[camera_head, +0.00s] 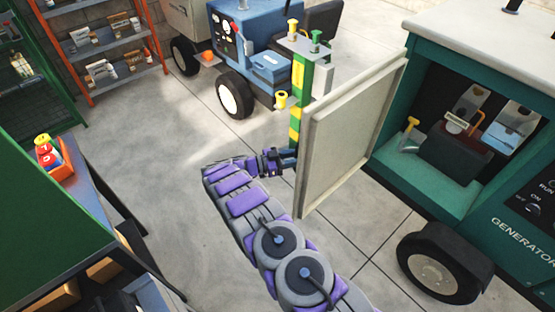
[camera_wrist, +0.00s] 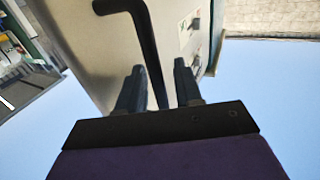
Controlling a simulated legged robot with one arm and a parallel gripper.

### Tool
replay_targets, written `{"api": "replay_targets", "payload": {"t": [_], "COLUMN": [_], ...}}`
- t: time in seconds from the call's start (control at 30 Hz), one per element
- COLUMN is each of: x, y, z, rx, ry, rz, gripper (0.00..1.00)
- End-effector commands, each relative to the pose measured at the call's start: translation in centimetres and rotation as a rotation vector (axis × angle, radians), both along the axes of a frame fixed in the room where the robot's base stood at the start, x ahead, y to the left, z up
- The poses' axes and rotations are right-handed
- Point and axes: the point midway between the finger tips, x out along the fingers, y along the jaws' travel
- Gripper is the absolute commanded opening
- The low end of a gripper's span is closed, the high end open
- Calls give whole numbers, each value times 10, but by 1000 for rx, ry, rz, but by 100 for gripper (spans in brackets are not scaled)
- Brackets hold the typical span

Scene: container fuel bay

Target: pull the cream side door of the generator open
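The cream side door (camera_head: 350,135) of the green generator (camera_head: 425,75) stands swung wide open, its inner face and raised rim showing in the head view. My gripper (camera_head: 288,160) is at the door's free edge, its tips partly hidden behind the door. In the wrist view, the door's outer face (camera_wrist: 95,50) carries a bent black handle (camera_wrist: 146,40). My gripper (camera_wrist: 159,88) has its two fingers apart, one on each side of the handle's bar in the picture, with gaps showing. I cannot tell whether either finger touches it.
The generator's opening shows a yellow-topped lever (camera_head: 411,135) and inner parts. A wheel (camera_head: 440,262) stands below. A green and yellow post (camera_head: 299,90) and a blue tractor (camera_head: 255,45) are beyond the door. Floor between is clear.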

Motion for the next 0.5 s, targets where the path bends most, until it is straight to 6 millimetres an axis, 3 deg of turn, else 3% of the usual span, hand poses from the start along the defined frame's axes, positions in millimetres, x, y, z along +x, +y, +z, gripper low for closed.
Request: {"api": "replay_targets", "payload": {"t": [0.23,0.5], "x": [-9,-18], "y": [46,81], "z": [-2,-4], "rx": [-9,-9], "ry": [-1,-1], "rz": [5,2], "gripper": [35,35]}}
